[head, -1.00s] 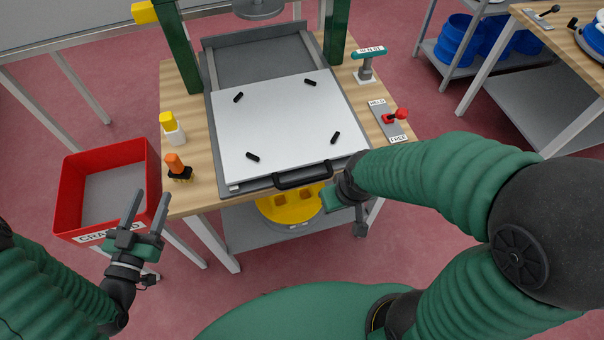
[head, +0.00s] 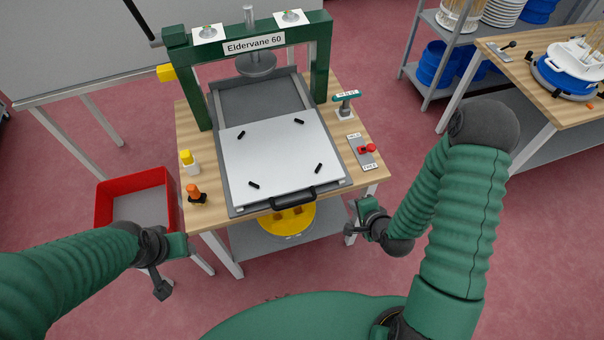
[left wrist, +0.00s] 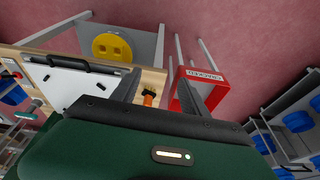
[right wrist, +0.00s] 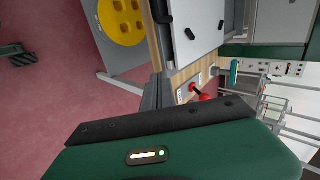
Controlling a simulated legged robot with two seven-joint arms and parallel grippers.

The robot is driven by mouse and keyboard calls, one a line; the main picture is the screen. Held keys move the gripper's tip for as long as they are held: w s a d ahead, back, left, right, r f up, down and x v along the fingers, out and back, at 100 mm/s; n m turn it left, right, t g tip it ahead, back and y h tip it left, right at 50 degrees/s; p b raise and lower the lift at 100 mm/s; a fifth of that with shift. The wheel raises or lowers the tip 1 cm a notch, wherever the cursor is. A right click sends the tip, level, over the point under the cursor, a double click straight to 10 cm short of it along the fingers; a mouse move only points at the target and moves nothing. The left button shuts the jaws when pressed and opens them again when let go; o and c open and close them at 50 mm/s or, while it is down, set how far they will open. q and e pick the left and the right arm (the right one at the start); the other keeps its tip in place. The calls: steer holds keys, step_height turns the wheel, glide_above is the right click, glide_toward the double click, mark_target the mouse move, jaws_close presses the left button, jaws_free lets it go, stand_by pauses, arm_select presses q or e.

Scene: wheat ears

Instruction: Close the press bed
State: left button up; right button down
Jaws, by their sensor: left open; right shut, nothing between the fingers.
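The press bed, a grey tray with a white plate (head: 275,155) and four-cornered black clips, lies forward of the green press frame (head: 320,70) in the head view. Bare grey track (head: 260,98) shows behind the plate, under the round pressing disc (head: 256,63). Its black handle (head: 293,199) is at the table's front edge. My right gripper (head: 356,218) is shut and empty, right of the handle and apart from it. My left gripper (head: 163,272) is open and empty, left of the table near the red crate. Its spread fingers show in the left wrist view (left wrist: 162,95).
A red-knobbed lever (head: 370,148) sits between HELD and FREE labels on the table's right side. Orange-topped (head: 194,194) and yellow-topped (head: 187,160) items stand at left. The red crate (head: 135,200) is beside the table. Floor in front is clear.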

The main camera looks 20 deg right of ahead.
steer(key=shift+m, duration=0.3)
steer(key=b+x, duration=0.4)
steer(key=b, duration=0.3)
steer(key=w+r+b+x, duration=0.1)
steer(key=b+x, duration=0.3)
steer(key=b, duration=0.3)
steer(key=r+b+x, duration=0.1)
steer(key=b+x, duration=0.3)
steer(key=b, duration=0.3)
steer(key=shift+w+a+f, duration=0.3)
steer(key=shift+w+a, duration=0.05)
steer(key=shift+w, duration=0.6)
arm_select(q)
step_height(320, 180, down, 21)
steer(key=shift+s+g, duration=0.3)
steer(key=shift+s, duration=0.05)
arm_select(e)
steer(key=shift+w+d+r, duration=0.1)
steer(key=shift+d+r, duration=0.05)
